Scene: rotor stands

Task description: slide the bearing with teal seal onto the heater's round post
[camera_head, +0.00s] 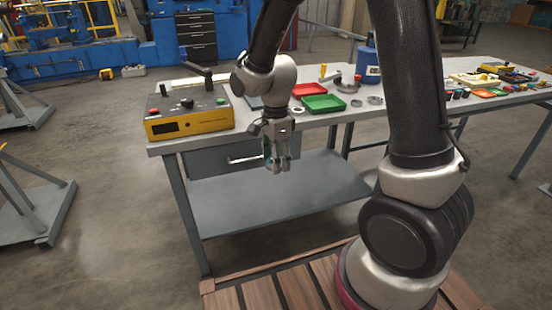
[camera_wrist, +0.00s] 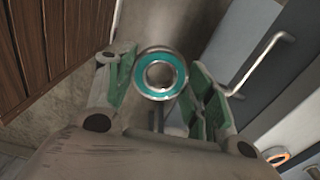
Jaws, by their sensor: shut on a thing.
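The bearing with teal seal (camera_wrist: 139,77) is between the green-padded fingers of my gripper (camera_wrist: 161,80) in the wrist view, its round face and open bore toward the camera. In the head view my gripper (camera_head: 278,167) points down in front of the workbench's front edge, below the bench top, and a sliver of teal shows at its fingers. The heater (camera_head: 190,112), a yellow and dark grey box with a black arm on top, stands on the left end of the bench. I cannot clearly make out its round post.
The workbench (camera_head: 345,118) carries a red tray (camera_head: 309,90), a green tray (camera_head: 324,103), loose metal rings (camera_head: 374,100) and a blue container (camera_head: 368,68). A drawer with a handle (camera_head: 246,159) is behind my gripper. An orange-rimmed ring (camera_wrist: 278,157) shows at the wrist view's lower right.

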